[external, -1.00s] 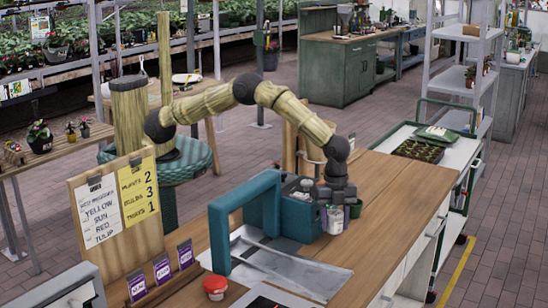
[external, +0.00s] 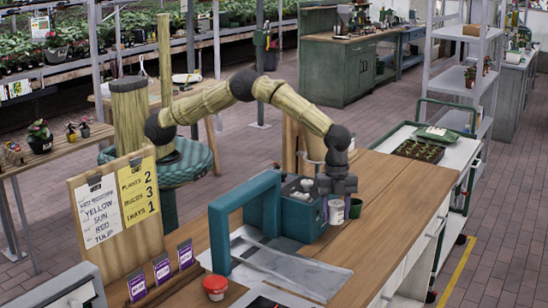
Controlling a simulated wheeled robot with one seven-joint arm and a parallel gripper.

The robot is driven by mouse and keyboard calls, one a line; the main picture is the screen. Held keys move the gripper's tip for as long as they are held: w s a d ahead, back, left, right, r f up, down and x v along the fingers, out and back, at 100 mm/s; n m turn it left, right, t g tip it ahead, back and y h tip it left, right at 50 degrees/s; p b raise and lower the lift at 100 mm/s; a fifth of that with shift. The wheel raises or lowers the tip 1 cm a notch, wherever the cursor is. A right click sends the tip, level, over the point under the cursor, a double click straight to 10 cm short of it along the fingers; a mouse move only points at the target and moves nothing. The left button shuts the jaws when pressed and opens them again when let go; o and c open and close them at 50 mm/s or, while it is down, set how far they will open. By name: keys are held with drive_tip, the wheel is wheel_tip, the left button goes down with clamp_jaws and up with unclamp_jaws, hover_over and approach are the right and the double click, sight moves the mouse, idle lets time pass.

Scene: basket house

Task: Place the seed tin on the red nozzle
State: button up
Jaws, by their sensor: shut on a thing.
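My gripper (external: 340,188) points down over the right side of the teal machine on the wooden bench. It is shut on a small whitish tin (external: 336,213), which I take to be the seed tin. The tin is upright under the fingers, beside the machine's wall. Its upper part is hidden by the fingers. A red round-topped thing (external: 215,284) with a pale lower part sits on the bench at the front left, well away from my gripper. I cannot tell whether it is the red nozzle.
The teal machine (external: 262,208) has an arch frame, a grey plate (external: 300,275) and an open box with pale round things. Purple cards (external: 162,268) and a notice board (external: 115,215) are at left. The bench's right part is clear.

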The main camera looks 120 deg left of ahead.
drive_tip(key=s+d+r+m+p, duration=0.1)
drive_tip(key=s+d+r+m, duration=0.1)
drive_tip(key=d, duration=0.8)
drive_tip(key=s+d+r+m+p, duration=0.2)
drive_tip(key=s+d, duration=0.1)
drive_tip(key=d, duration=0.7)
wheel_tip(320, 180, up, 2)
drive_tip(key=m+g+p, duration=0.1)
drive_tip(key=m+p, duration=0.1)
drive_tip(key=m, duration=0.2)
hover_over(214, 280)
drive_tip(key=shift+s+a+r, duration=0.1)
drive_tip(key=shift+a+r, duration=0.05)
drive_tip(key=shift+a, duration=0.1)
wheel_tip(214, 280, down, 6)
drive_tip(key=shift+f+p, duration=0.15)
drive_tip(key=shift+p, duration=0.95)
wheel_tip(214, 280, down, 3)
drive_tip(key=shift+p, duration=0.75)
drive_tip(key=shift+f, duration=0.35)
